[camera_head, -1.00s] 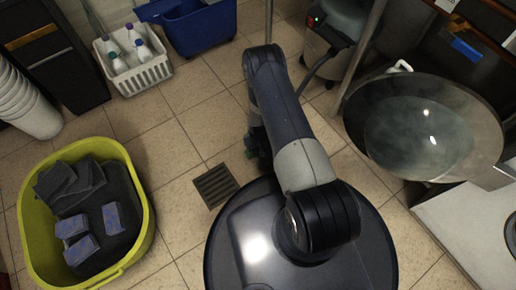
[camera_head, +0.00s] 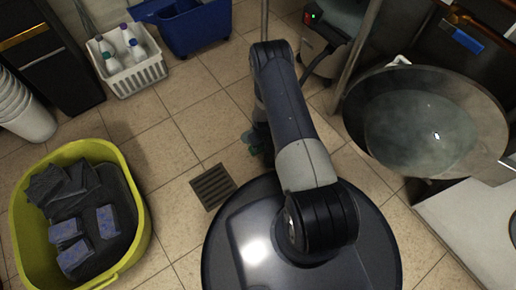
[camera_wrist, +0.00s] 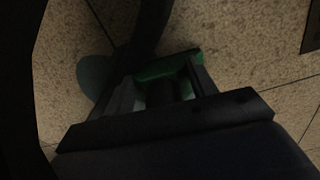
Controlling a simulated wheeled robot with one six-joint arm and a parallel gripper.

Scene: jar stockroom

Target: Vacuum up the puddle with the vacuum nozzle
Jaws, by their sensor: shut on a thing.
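My gripper (camera_wrist: 162,74) is shut on the vacuum nozzle (camera_wrist: 170,67), a green head with a dark hose rising from it. The nozzle is close to the tiled floor; I cannot tell whether it touches. The puddle (camera_wrist: 93,74) is a dull grey-teal patch on the tiles just left of the nozzle in the wrist view, partly hidden by the hose.
A floor drain (camera_head: 213,187) lies left of my base. A yellow-green tub (camera_head: 128,160) with sponges, a white bottle basket (camera_head: 112,83) and a blue bucket (camera_head: 187,30) stand to the left. A large pan (camera_head: 480,90) sits at right beside a metal pole. Tiles between are clear.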

